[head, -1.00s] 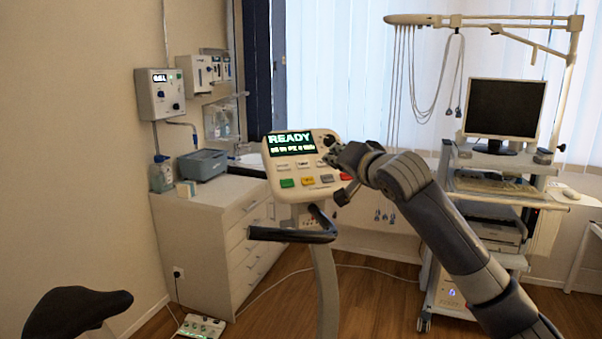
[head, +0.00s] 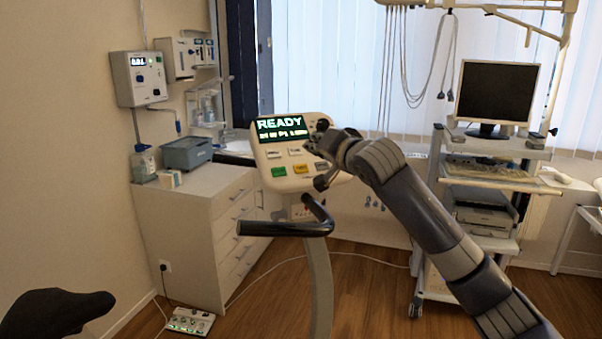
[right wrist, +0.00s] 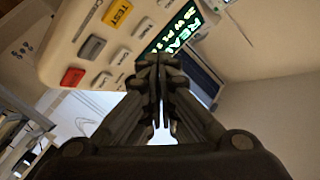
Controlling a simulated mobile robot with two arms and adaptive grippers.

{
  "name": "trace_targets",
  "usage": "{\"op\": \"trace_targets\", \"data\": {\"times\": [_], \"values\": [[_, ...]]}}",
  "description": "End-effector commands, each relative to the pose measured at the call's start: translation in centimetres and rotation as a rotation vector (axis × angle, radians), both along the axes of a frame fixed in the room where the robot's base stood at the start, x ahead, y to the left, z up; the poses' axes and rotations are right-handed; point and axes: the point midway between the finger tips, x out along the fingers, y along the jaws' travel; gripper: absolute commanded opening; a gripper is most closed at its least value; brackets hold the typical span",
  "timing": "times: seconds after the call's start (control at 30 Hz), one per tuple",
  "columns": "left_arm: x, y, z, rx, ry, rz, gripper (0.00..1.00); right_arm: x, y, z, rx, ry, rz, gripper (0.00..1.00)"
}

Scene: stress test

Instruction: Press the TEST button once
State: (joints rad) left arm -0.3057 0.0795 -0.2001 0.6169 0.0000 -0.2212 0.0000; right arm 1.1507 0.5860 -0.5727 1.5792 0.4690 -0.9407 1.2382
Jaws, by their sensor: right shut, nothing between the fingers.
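The console (head: 263,160) stands on a post, and its screen (head: 282,127) reads READY. The TEST button is yellow and sits in the console's lower row in the head view (head: 301,169). In the right wrist view the TEST button (right wrist: 117,12) shows its label at the top edge. My right gripper (head: 317,143) is shut and empty, in front of the console's right part, above and right of the TEST button. In the right wrist view its closed fingertips (right wrist: 155,62) are clear of the TEST button.
Other buttons flank TEST: a green one (head: 279,171), a grey one (right wrist: 92,47) and a red one (right wrist: 72,76). A dark handlebar (head: 285,228) sticks out below the console. A drawer cabinet (head: 190,220) stands behind left, a monitor cart (head: 483,158) right.

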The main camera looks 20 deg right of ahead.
Motion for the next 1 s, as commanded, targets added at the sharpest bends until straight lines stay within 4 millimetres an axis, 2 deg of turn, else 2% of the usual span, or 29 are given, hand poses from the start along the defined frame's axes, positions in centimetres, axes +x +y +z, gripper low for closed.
{"op": "trace_targets", "data": {"times": [0.03, 0.1, 0.2, 0.6, 1.0], "values": [[1.2, -0.1, -0.7, -0.002, -0.018, 0.0, 0.51, 0.5, 0.0, -1.0, 0.0, 0.001, -0.001, 0.0], [2.2, -0.2, -1.1, -0.003, -0.033, 0.0, 0.51, 1.1, 0.1, -1.8, 0.0, -0.001, -0.001, 0.0], [2.6, -0.2, -1.7, -0.004, -0.039, 0.0, 0.51, 2.0, 0.2, -2.9, 0.0, -0.001, -0.001, 0.0], [-0.1, 0.0, -1.9, 0.001, 0.003, 0.0, 0.51, 3.7, 0.3, -4.8, 0.0, -0.001, 0.0, 0.0], [0.5, 0.0, -1.8, -0.001, -0.007, 0.0, 0.51, 3.7, 0.4, -4.8, 0.0, -0.001, 0.0, 0.0]]}}
